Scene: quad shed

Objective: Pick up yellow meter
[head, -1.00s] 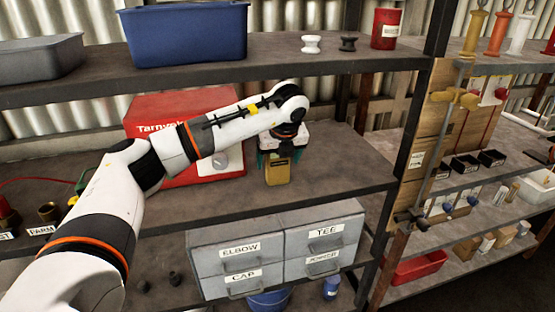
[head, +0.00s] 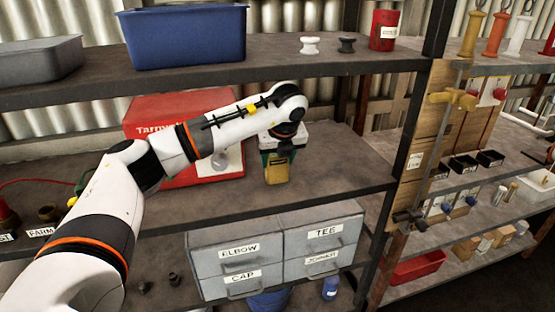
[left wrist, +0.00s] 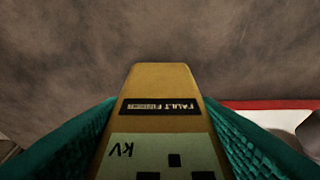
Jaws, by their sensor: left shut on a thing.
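The yellow meter (head: 278,171) stands on the middle shelf in the head view, to the right of the red box. My left gripper (head: 278,156) reaches it from above and is shut on it, with green pads on either side. In the left wrist view the yellow meter (left wrist: 162,92) lies between the two green finger pads (left wrist: 160,140). Its dark label and a pale display marked kV face the camera. I cannot tell whether its base touches the shelf. My right gripper is not in view.
A red box (head: 150,113) stands just left of the meter, behind my arm. The shelf (head: 335,165) is clear to the right, up to a dark post. A blue bin (head: 187,38) sits on the shelf above. Grey labelled drawers (head: 240,255) are below.

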